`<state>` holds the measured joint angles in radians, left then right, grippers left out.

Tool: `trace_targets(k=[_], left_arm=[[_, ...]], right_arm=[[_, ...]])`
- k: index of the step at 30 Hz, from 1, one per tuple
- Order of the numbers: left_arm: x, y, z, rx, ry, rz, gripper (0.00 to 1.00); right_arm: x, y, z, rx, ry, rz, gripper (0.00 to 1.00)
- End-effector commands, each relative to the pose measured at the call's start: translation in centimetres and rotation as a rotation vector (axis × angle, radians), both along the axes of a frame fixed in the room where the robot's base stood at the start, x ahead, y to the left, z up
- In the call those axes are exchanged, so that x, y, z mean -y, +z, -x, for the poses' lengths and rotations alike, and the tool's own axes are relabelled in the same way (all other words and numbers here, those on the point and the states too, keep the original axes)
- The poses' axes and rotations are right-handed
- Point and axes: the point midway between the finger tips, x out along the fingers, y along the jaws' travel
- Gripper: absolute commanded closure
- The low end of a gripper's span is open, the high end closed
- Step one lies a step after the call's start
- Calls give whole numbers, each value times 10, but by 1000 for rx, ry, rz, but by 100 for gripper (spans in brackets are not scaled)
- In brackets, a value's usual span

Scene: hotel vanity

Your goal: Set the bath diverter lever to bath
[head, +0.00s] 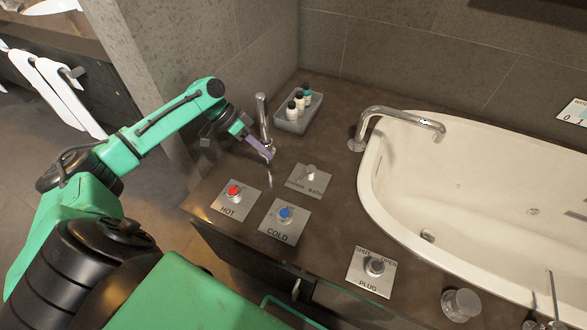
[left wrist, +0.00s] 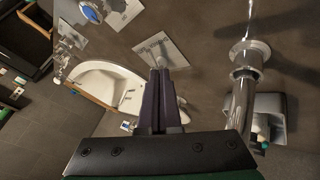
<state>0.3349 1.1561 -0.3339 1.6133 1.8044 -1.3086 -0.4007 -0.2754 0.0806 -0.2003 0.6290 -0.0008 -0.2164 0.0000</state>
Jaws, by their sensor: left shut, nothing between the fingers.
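The diverter plate (head: 299,186) lies on the dark counter, lettered BATH on its right half; the left word is too small to read surely. Its small pale lever (head: 310,171) stands near the plate's far edge; which word it points to I cannot tell. My left gripper (head: 270,157) is shut and empty, left of the plate and above the counter, beside a chrome post. In the left wrist view the shut fingers (left wrist: 159,73) point at the plate (left wrist: 152,50) and partly overlap the lever (left wrist: 162,61); contact cannot be told. My right gripper is not in view.
A chrome post (head: 262,112) and a tray (head: 311,113) with small bottles stand behind the fingers. HOT (head: 235,188) and COLD (head: 285,213) knobs sit nearer, and a PLUG knob (head: 375,267) farther right. The bath spout (head: 400,116) arches over the tub (head: 400,200).

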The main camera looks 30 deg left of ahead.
Motion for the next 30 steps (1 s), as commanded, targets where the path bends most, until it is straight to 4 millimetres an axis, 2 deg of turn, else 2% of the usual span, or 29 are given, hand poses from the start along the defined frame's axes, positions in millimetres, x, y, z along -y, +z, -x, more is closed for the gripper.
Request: trace_targets(k=[3,7,11,16,21,25,30], left_arm=[[0,2,0,-1,0,-1,100],[2,-1,0,-1,-1,0,100],[11,-13,-2,-2,-2,1,100],[33,-40,-9,-1,-3,3,100],[52,-65,-15,-3,-1,1,100],[60,-74,-18,0,-1,-1,100],[62,-77,-18,-1,-1,-1,100]], right_arm=[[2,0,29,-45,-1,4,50],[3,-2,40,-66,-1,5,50],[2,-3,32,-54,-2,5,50],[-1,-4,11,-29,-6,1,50],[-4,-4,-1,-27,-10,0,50],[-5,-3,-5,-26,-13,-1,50],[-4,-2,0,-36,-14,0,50]])
